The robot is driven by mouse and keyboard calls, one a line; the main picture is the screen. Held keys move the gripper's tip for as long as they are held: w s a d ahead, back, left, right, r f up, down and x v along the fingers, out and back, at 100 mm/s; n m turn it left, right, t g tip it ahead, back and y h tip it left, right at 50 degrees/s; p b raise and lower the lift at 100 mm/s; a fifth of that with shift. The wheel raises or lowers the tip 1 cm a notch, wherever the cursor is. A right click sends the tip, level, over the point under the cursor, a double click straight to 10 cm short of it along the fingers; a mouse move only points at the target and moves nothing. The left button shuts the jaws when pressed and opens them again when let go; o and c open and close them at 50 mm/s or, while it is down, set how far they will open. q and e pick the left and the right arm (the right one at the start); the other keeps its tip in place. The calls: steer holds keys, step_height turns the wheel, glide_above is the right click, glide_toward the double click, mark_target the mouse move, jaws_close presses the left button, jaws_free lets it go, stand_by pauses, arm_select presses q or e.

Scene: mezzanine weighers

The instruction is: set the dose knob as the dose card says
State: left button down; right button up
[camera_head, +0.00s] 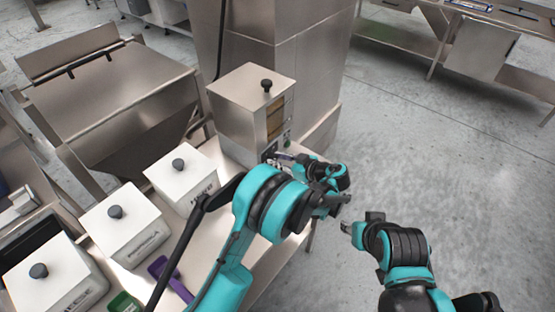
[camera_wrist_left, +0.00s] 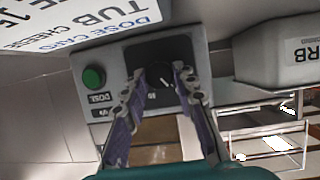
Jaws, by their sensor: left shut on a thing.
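The dose knob (camera_wrist_left: 160,77) is a round black knob with a pale mark, on a dark plate of a grey panel (camera_wrist_left: 115,60) with a green button (camera_wrist_left: 93,77). My left gripper (camera_wrist_left: 161,82) has its two fingers on either side of the knob, shut on it. The dose card (camera_wrist_left: 80,25) shows at the top left of the left wrist view, upside down and cut off; "DOSE CARD" and "TUB CHEESE" can be read. In the head view my left gripper (camera_head: 277,156) is at the front of the steel dispenser (camera_head: 235,110). My right gripper (camera_head: 346,228) hangs clear of the bench.
White lidded bins (camera_head: 185,175) with dark knobs stand in a row along the bench at left. A purple scoop (camera_head: 170,278) and a green one (camera_head: 124,303) lie beside them. Open floor (camera_head: 440,180) is at right.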

stand_by(0.4)
arm_select(q)
steer(key=shift+w+d+m+g+y+b, duration=0.15)
steer(key=shift+m+g+y+b, duration=0.35)
steer(key=shift+m, duration=0.6)
steer(key=shift+w+m+g+y+b, duration=0.1)
steer(key=shift+m+g+y+b, duration=0.2)
steer(key=shift+m+g+y, duration=0.65)
steer(key=shift+m+t+h, duration=0.25)
steer(key=shift+m+h, duration=0.1)
steer(key=c, duration=1.2)
jaws_free()
steer(key=v, duration=1.2)
